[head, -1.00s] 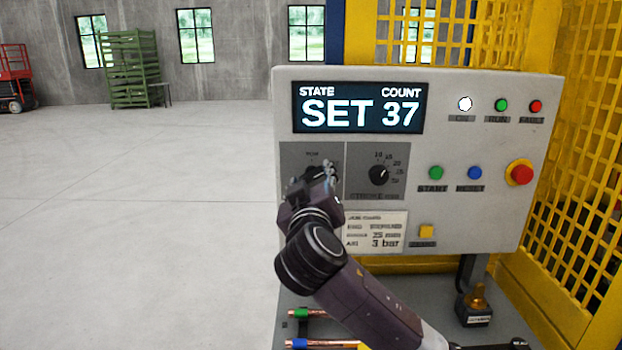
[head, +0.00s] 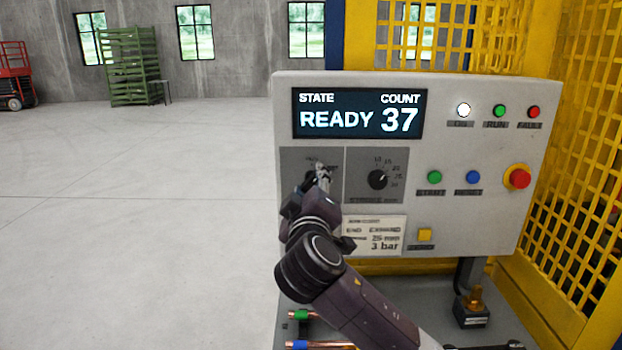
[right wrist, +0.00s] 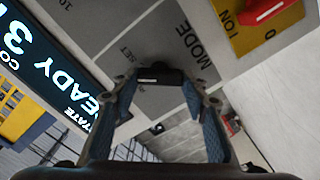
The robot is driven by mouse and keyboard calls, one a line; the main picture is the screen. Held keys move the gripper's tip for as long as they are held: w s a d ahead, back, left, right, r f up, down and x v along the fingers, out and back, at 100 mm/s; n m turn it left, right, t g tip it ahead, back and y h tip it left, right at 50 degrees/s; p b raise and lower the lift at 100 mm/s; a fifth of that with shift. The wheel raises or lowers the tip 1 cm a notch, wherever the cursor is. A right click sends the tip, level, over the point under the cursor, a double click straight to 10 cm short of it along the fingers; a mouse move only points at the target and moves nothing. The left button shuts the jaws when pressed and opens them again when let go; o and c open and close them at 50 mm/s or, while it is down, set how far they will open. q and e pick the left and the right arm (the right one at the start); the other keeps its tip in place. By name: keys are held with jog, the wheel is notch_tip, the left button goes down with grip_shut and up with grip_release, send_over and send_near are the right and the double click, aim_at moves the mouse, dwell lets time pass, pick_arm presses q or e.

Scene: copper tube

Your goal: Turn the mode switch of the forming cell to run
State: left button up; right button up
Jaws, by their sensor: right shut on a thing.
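The forming cell's control panel (head: 460,230) faces me, and its display (head: 359,113) reads "STATE READY, COUNT 37". The mode switch sits on the grey plate at the panel's left; in the head view my right gripper (head: 320,174) mostly covers it. In the right wrist view the dark mode switch knob (right wrist: 160,76) is between the fingertips of my right gripper (right wrist: 158,84), beside the printed "MODE" and "SET". The gripper is shut on the knob. Which label the knob points to is hidden. My left gripper is not in view.
Right of the gripper is the stroke dial (head: 377,180). Further right are the green start button (head: 435,177), blue reset button (head: 473,177) and red emergency button (head: 518,178). Copper tubes (head: 318,344) lie below my right arm. Yellow mesh guarding (head: 585,150) stands at the right.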

jog(key=n+p, duration=0.2)
jog(key=n, duration=0.2)
jog(key=shift+n+p, duration=0.3)
jog(key=shift+p, duration=0.1)
jog(key=n+p, duration=0.1)
jog(key=n, duration=0.1)
jog(key=shift+n+p, duration=0.3)
jog(key=shift+p, duration=0.05)
jog(key=shift+a+f+n, duration=0.1)
jog(key=shift+n, duration=0.2)
jog(key=shift+f+p, duration=0.1)
jog(key=shift+p, duration=0.2)
jog(key=o, duration=1.2)
jog(key=shift+c, duration=0.2)
jog(key=shift+s, duration=0.1)
jog(key=s, duration=1.2)
jog(key=shift+w, duration=0.1)
